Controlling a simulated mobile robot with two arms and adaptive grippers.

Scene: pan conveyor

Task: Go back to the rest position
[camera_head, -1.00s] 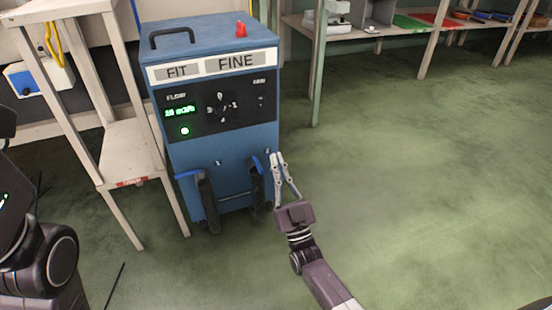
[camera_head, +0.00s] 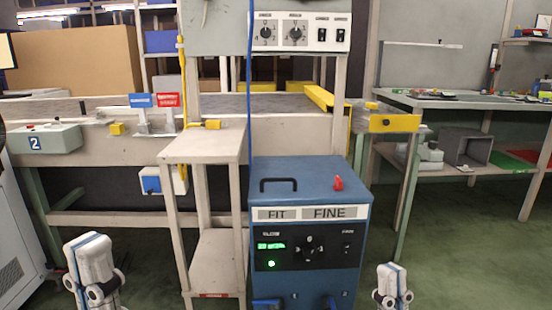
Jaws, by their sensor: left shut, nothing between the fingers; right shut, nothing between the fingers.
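My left gripper (camera_head: 89,250) is at the bottom left of the head view, in front of the floor and left of the wooden stand. It points upward, with its fingers shut and nothing visible in them. My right gripper (camera_head: 391,272) is at the bottom edge, right of the blue machine (camera_head: 312,180), also upright, shut and empty. Neither gripper appears to touch anything. The arms behind both grippers are cut off by the bottom edge.
The blue machine, marked FIT and FINE, stands between my grippers. A pale wooden stand (camera_head: 203,145) is left of it. The conveyor (camera_head: 280,135) runs behind. A workbench (camera_head: 470,102) stands at the right. Green floor (camera_head: 450,240) is open at the lower right.

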